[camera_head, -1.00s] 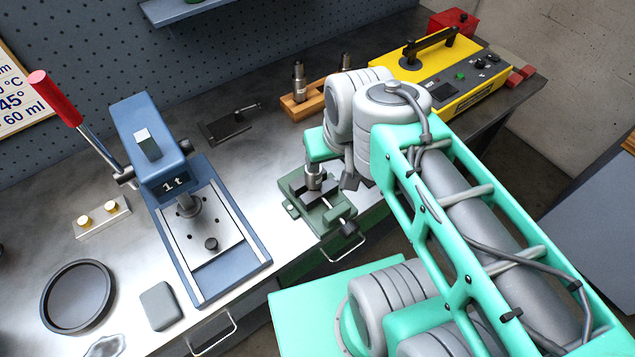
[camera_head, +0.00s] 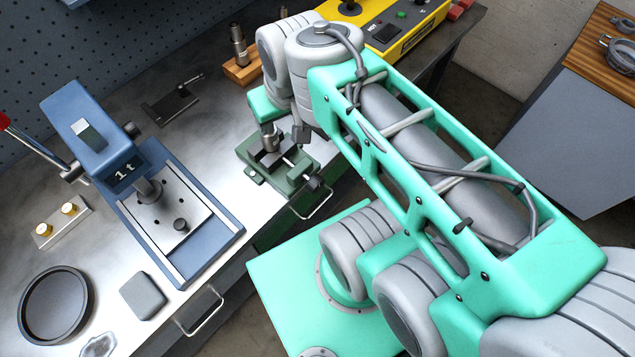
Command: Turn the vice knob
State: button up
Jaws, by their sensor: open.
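The green vice (camera_head: 257,176) sits at the front edge of the steel bench. Its dark knob (camera_head: 313,183) sticks out toward the lower right, on the end of a short screw. A metal cylindrical piece (camera_head: 268,139) stands upright at the vice jaws. My gripper (camera_head: 301,134) shows only as a small dark part below my wrist, just above and behind the knob and apart from it. It is open. My wrist hides most of it, so the gap between its fingers is not clear.
A blue press (camera_head: 95,135) with a red-tipped lever stands left of the vice. A wooden block (camera_head: 243,74) with a metal holder and a yellow case (camera_head: 405,30) are behind my arm. A drawer handle (camera_head: 313,205) juts out below the vice.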

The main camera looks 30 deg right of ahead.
aim_at(315, 184)
jog(key=k, duration=0.5)
jog(key=u, duration=3.25)
jog(key=k, duration=0.95)
jog(key=z, duration=1)
jog(key=i, duration=0.5)
